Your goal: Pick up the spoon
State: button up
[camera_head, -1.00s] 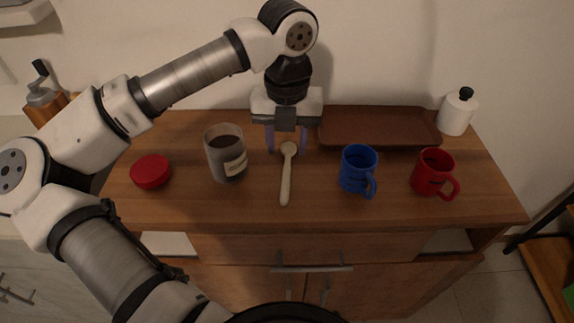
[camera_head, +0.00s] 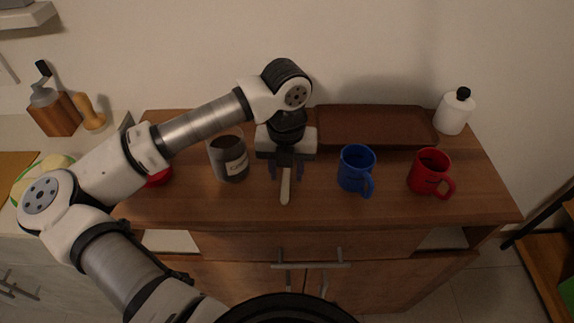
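The pale wooden spoon (camera_head: 285,188) lies on the brown cabinet top, its handle pointing toward me. Its bowl end is hidden under my gripper.
A labelled jar (camera_head: 229,160) stands close to the left of my gripper. A blue mug (camera_head: 356,170) and a red mug (camera_head: 430,172) stand to the right. A brown tray (camera_head: 375,128) lies behind. A red lid (camera_head: 159,178) is partly hidden by my arm.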

aim_at(286, 174)
grip_shut()
notch_tip(286, 174, up, 20)
jog(key=b, duration=0.2)
dwell(0.5)
